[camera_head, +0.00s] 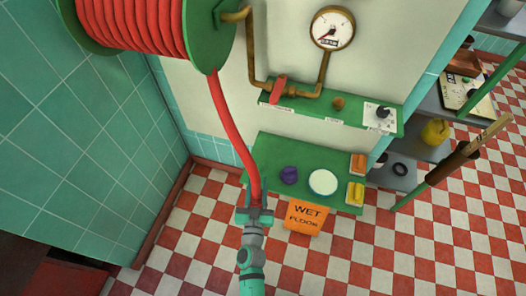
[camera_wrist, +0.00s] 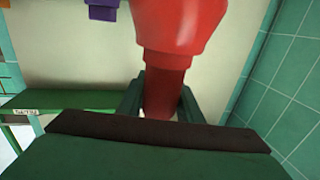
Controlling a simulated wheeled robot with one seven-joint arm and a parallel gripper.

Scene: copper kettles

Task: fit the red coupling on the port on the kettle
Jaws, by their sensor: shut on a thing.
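The red coupling (camera_wrist: 183,30) fills the top middle of the wrist view, wide at the far end and narrower between my fingers. My gripper (camera_wrist: 160,95) is shut on its narrow part. In the head view my gripper (camera_head: 255,212) is at the lower end of the red hose (camera_head: 232,125), in front of the lower green shelf's left end. The coupling is hard to tell from the hose there. I cannot make out a kettle or its port in either view.
The hose comes from a green reel (camera_head: 210,40). The lower green shelf (camera_head: 270,150) bears a purple piece (camera_head: 289,175), a white disc (camera_head: 323,182) and orange and yellow blocks. Above are a gauge (camera_head: 332,28) and copper pipe. An orange wet-floor sign (camera_head: 306,217) stands near my gripper.

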